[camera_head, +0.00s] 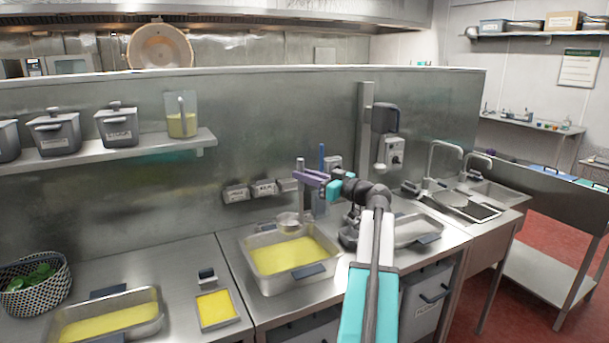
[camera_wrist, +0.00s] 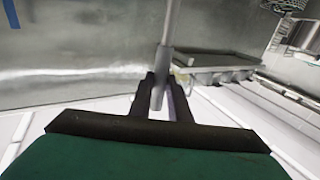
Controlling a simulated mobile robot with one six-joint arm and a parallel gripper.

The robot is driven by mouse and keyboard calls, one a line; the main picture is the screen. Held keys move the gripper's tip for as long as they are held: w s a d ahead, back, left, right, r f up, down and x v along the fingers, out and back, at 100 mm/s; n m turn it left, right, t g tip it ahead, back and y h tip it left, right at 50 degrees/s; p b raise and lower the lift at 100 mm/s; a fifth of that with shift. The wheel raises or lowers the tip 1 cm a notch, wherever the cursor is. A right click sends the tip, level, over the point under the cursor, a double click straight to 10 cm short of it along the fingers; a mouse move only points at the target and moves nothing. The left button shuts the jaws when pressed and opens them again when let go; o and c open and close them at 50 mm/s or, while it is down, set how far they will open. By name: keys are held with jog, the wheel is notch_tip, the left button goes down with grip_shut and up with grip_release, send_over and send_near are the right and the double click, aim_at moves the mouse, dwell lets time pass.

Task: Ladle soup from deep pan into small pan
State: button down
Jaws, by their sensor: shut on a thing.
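My gripper (camera_head: 306,178) is shut on the upright grey handle of the ladle (camera_head: 302,204). The wrist view shows the jaws (camera_wrist: 158,90) closed around the ladle handle (camera_wrist: 167,40). In the head view the ladle's bowl (camera_head: 289,219) is near the back rim of the deep pan (camera_head: 246,266), above the soup surface; its contents cannot be made out. Yellow soup (camera_head: 290,256) fills much of the deep pan. The small pan (camera_head: 236,317) is on the counter to the left and also shows yellow inside.
A wide pan of yellow liquid (camera_head: 160,323) stands at front left, beside a patterned basket (camera_head: 38,292). An empty-looking tray (camera_head: 437,236) lies right of the deep pan, under my arm. The steel wall (camera_head: 240,160) stands close behind. Sinks (camera_head: 470,208) are at right.

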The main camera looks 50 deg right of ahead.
aim_at(303, 187)
jog(key=shift+f, duration=0.1)
jog(key=shift+f+p, duration=0.5)
jog(key=shift+f, duration=1.4)
notch_tip(303, 187, down, 12)
jog(key=b, duration=1.3)
jog(key=shift+r, duration=0.15)
notch_tip(303, 187, up, 13)
jog(key=shift+r+p, duration=0.2)
jog(key=shift+p, duration=0.2)
jog(key=shift+s, duration=0.1)
dwell(0.7)
jog(key=shift+s, duration=0.1)
dwell(0.4)
